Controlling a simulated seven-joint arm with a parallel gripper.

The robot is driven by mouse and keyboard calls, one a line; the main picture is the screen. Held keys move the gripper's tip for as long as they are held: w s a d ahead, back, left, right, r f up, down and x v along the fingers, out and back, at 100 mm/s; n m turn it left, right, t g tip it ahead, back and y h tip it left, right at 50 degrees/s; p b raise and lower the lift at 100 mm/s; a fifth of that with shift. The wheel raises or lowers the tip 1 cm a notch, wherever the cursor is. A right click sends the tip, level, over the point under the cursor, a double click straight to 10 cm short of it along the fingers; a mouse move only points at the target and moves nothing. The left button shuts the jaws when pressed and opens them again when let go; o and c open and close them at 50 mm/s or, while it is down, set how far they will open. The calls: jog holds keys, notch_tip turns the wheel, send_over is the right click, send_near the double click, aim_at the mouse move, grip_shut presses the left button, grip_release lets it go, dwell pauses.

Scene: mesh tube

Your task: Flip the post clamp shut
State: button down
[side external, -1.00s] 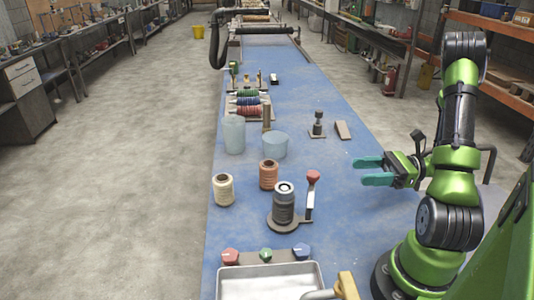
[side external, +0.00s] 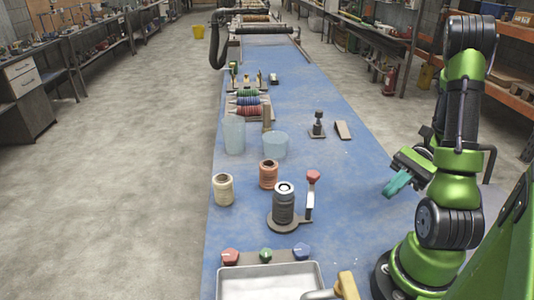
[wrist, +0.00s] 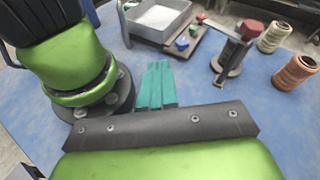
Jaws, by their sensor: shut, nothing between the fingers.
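The post clamp stands on the blue bench, with a dark cylindrical post (side external: 284,203) on a round base. Its lever (side external: 309,206) stands upright at the right side of the post, topped by a red knob (side external: 313,176). In the wrist view the red knob (wrist: 251,30) and the lever stand at the upper right. My gripper (side external: 390,192) is right of the clamp, clear of it, with its teal fingers pointing down and left. In the wrist view the fingers (wrist: 156,72) are together with nothing between them.
A metal tray (side external: 270,282) and a strip with red, green and blue knobs (side external: 266,256) lie in front. Bench surface between my gripper and the clamp is clear.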

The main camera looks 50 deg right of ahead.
aim_at(312, 189)
jog(key=s+d+f+n+g+h, duration=0.3)
jog(key=s+n+g+h, duration=0.2)
jog(key=s+n+g, duration=0.15)
jog(key=s+d+f+n+g+h, duration=0.1)
jog(key=d+n+h, duration=0.2)
jog(key=d+h, duration=0.3)
jog(key=s+d+n+g+h, duration=0.2)
jog(key=d+n+h, duration=0.15)
jog(key=d, duration=0.45)
jog(key=w+d+r+n+t+h, duration=0.35)
jog(key=w+d+h, duration=0.25)
jog(key=d, duration=0.2)
jog(key=w+a+r+n+t+h, duration=0.1)
jog(key=w+r+n+t, duration=0.35)
jog(key=w, duration=0.35)
jog(key=w+a+r+n+t, duration=0.1)
jog(key=w+r+n+t, duration=0.4)
jog(key=w, duration=0.4)
jog(key=w+a+n+t+y, duration=0.25)
jog(key=a+n+y, duration=0.8)
jog(key=a, duration=0.55)
jog(key=s+a+f+n+g+y, duration=0.2)
jog(key=s+a+n+g+y, duration=0.25)
jog(key=s+a+g, duration=0.45)
jog(key=w+a+f+t, duration=0.2)
jog(key=w+a+f, duration=0.3)
jog(key=a+f, duration=0.2)
jog(key=shift+f+h, duration=0.35)
jog(key=shift+h, duration=0.1)
